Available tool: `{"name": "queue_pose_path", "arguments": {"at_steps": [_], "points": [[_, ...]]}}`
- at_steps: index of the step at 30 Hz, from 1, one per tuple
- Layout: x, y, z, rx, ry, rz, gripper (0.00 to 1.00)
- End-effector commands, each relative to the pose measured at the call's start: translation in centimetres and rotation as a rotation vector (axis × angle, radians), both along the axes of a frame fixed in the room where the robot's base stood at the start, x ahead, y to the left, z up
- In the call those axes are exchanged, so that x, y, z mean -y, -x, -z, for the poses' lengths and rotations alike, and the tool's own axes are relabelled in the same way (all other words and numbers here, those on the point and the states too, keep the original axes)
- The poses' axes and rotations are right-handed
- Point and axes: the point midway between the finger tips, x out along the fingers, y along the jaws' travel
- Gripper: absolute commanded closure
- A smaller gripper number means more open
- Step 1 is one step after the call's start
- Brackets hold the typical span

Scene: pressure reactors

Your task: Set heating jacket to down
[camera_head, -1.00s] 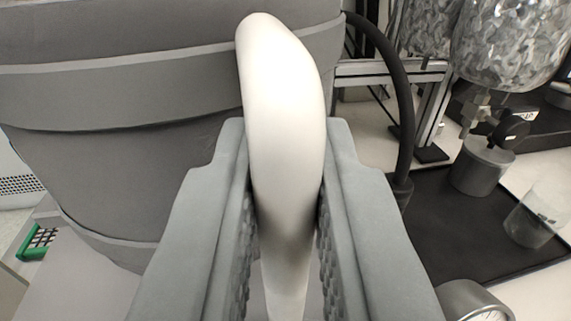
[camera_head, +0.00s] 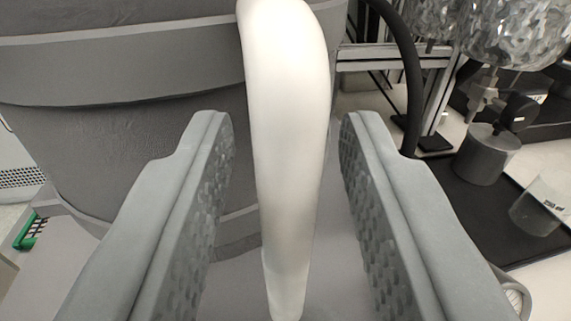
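The heating jacket (camera_head: 150,150) is a large grey, wrapped cylinder with a raised band, filling the upper left behind my gripper. A white curved handle (camera_head: 287,130) runs down the middle of the view in front of it. My gripper (camera_head: 287,130) is open, with one textured grey finger on each side of the handle. A gap shows between the handle and each finger. The top of the handle is cut off by the upper edge of the picture. How the handle joins the jacket cannot be seen.
A black hose (camera_head: 408,75) hangs close to the right of the jacket, beside a metal frame (camera_head: 440,85). A black tray (camera_head: 490,215) at the right holds a grey cylinder (camera_head: 485,155) and a clear beaker (camera_head: 538,208). A green item (camera_head: 27,232) lies at the lower left.

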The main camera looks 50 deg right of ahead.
Motion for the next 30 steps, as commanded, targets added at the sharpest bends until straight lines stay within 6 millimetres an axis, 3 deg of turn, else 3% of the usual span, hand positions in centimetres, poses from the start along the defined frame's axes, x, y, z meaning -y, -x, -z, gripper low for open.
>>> {"name": "queue_pose_path", "arguments": {"at_steps": [30], "points": [[-11.5, 10.5, 0.1, -0.001, 0.000, -0.003, 0.68]]}}
